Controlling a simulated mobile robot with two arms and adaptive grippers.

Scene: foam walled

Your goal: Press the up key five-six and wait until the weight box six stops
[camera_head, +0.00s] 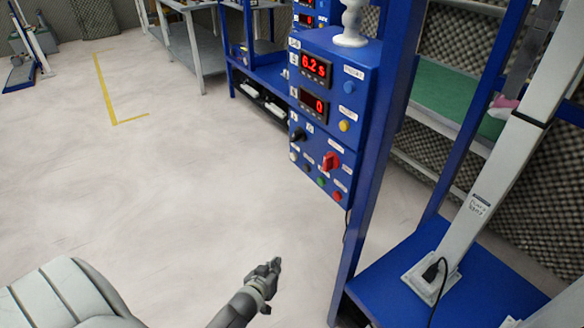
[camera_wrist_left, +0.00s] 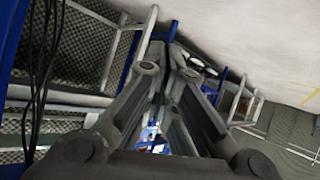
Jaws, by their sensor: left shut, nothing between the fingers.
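A blue control box (camera_head: 363,88) hangs on the rig. Its upper red display (camera_head: 316,67) seems to read 6.2 s and its lower one (camera_head: 313,104) reads 0. A blue button (camera_head: 348,87) and a yellow button (camera_head: 344,125) sit at right, with a red rotary switch (camera_head: 329,162), a black knob and several small buttons below. Labels are too small to read, so I cannot tell which is up key five-six. I cannot pick out weight box six. My left gripper (camera_head: 277,264) is shut and empty, below and left of the box, apart from it; its fingers fill the wrist view (camera_wrist_left: 178,60).
A blue rig post (camera_head: 378,170) stands just right of the box. A blue base plate (camera_head: 400,262) bears a white slanted post (camera_head: 500,165) with a black cable. Benches stand behind. The pale floor (camera_head: 180,190) at left is open, with a yellow line (camera_head: 103,90).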

